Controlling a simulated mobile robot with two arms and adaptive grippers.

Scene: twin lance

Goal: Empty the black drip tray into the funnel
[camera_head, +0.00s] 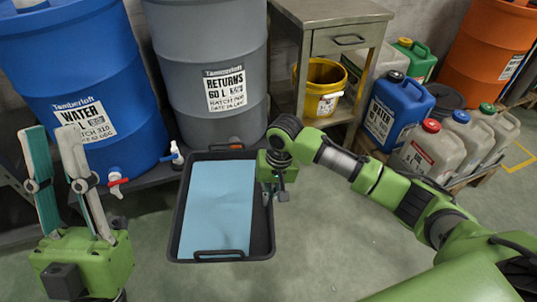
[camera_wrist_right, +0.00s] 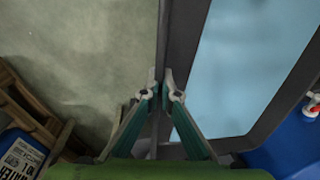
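The black drip tray (camera_head: 262,246) lies in the middle of the head view, broad and shallow, with a handle at its near and far ends. Light blue liquid (camera_head: 215,205) covers its bottom. My right gripper (camera_head: 268,197) is at the tray's right wall. In the right wrist view its fingertips (camera_wrist_right: 160,82) are close together on either side of the tray wall (camera_wrist_right: 178,50), shut on it. My left gripper (camera_head: 53,135) is open and empty, fingers up, to the left of the tray. I cannot clearly make out a funnel; a dark round object (camera_head: 447,97) stands behind the jerrycans.
A blue drum (camera_head: 75,65) with a red-handled tap (camera_head: 117,182) and a grey drum (camera_head: 205,50) stand behind the tray. A metal cabinet (camera_head: 330,15) with a yellow bucket (camera_head: 320,88) and several jerrycans (camera_head: 430,150) are at the right. The floor (camera_head: 330,240) right of the tray is clear.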

